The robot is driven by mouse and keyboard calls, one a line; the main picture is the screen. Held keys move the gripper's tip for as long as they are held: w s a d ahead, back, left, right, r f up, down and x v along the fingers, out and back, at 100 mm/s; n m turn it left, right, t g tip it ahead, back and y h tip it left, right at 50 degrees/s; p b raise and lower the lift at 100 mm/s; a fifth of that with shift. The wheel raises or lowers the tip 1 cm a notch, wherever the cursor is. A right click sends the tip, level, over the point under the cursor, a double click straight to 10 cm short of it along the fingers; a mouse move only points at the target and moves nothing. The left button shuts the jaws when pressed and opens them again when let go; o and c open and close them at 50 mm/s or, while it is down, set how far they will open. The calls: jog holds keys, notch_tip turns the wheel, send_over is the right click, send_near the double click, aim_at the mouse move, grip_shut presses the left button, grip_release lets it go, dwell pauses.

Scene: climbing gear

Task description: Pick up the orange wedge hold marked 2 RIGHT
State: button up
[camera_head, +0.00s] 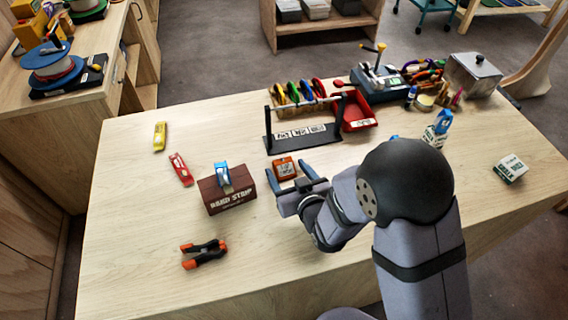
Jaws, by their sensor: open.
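A brown "HARD STRIP"-like box (229,194) with a blue item (222,175) on top stands left of my gripper. A black rack (303,130) stands behind the orange hold. A red tray (357,112) is behind right. The table's left front is mostly clear, apart from a black-orange clamp (204,253).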

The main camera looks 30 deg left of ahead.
aim_at(286, 169)
jog(key=shift+x, duration=0.9)
jog(key=shift+c, duration=0.3)
jog(key=c, duration=1.1)
jog(key=shift+r, duration=0.1)
notch_tip(286, 169, up, 10)
jog(key=b, duration=0.1)
